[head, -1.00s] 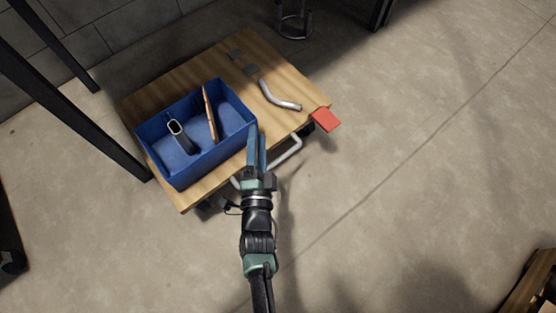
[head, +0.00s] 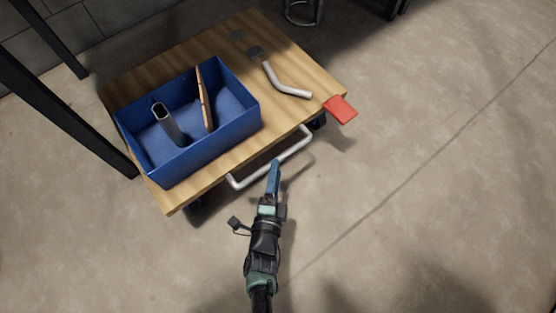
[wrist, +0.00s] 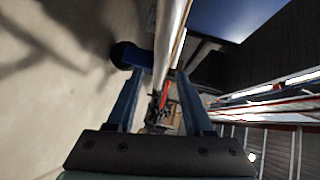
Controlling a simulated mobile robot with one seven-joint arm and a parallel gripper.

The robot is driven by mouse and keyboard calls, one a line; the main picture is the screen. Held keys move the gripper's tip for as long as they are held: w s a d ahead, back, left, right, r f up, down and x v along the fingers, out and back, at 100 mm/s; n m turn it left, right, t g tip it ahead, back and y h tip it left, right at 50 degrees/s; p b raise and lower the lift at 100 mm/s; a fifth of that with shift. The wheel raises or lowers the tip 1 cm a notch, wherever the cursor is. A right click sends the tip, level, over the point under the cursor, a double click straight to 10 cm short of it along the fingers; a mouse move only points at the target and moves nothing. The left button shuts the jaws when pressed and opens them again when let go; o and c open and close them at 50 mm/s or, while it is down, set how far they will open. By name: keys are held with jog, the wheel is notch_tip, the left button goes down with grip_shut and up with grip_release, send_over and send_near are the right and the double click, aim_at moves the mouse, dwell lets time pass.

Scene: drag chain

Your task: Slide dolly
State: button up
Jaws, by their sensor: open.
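The dolly is a low wooden platform (head: 285,112) on dark casters, in the upper left of the head view. A pale metal bar handle (head: 240,184) sticks out from its near edge. A red tab (head: 341,109) juts from its right corner. My gripper (head: 275,166) is at the handle with its blue fingers pointing toward the platform. In the wrist view, the fingers (wrist: 160,97) are apart and the handle bar (wrist: 172,42) runs into the space between them. I cannot tell whether either finger touches the bar.
A blue bin (head: 237,105) on the dolly holds a dark tube (head: 166,120) and a wooden strip (head: 205,100). A bent pale pipe (head: 283,82) lies beside it. A black post (head: 70,118) stands close on the left. Concrete floor (head: 420,190) is clear on the right.

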jog(key=shift+b+x, duration=0.8)
jog(key=shift+x, duration=1.6)
grip_shut()
